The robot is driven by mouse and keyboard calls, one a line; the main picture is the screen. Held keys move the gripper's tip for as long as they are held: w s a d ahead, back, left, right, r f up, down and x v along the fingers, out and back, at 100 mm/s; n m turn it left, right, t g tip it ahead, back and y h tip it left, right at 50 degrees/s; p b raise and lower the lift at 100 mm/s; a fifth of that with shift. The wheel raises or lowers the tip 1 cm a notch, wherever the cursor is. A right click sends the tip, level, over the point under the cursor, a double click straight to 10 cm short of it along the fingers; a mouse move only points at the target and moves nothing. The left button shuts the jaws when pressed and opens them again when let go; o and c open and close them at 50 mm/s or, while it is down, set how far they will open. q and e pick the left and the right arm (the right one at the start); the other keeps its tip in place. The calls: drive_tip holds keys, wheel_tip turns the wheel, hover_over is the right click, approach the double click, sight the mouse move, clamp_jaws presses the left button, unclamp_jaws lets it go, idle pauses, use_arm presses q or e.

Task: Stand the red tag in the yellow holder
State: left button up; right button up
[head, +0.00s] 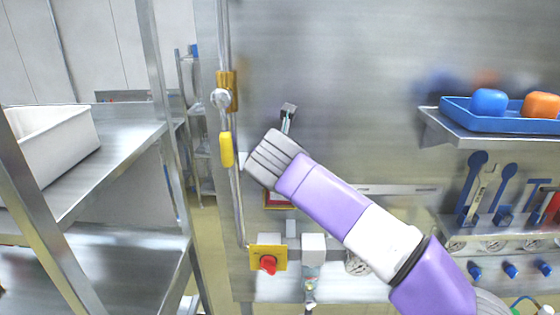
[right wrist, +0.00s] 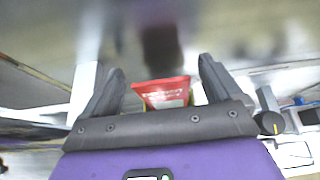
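In the right wrist view the red tag (right wrist: 163,92) stands between the two fingers of my right gripper (right wrist: 162,78). The fingers are spread, with a gap showing on each side of the tag. In the head view a red and yellow edge (head: 279,206) shows just below my right wrist, mostly covered by the arm. My right fingers are hidden there. My left gripper is in neither view.
A yellow plate with a red knob (head: 268,262) is low on the steel panel. A vertical pipe with a yellow handle (head: 226,150) runs left of my wrist. A blue tray (head: 500,122) sits on a shelf at right. A white bin (head: 55,150) stands on the left rack.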

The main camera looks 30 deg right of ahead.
drive_tip(key=shift+o, duration=0.4)
drive_tip(key=v, duration=0.7)
drive_tip(key=shift+s, duration=0.25)
drive_tip(key=shift+a+r, duration=0.1)
drive_tip(key=shift+a, duration=0.05)
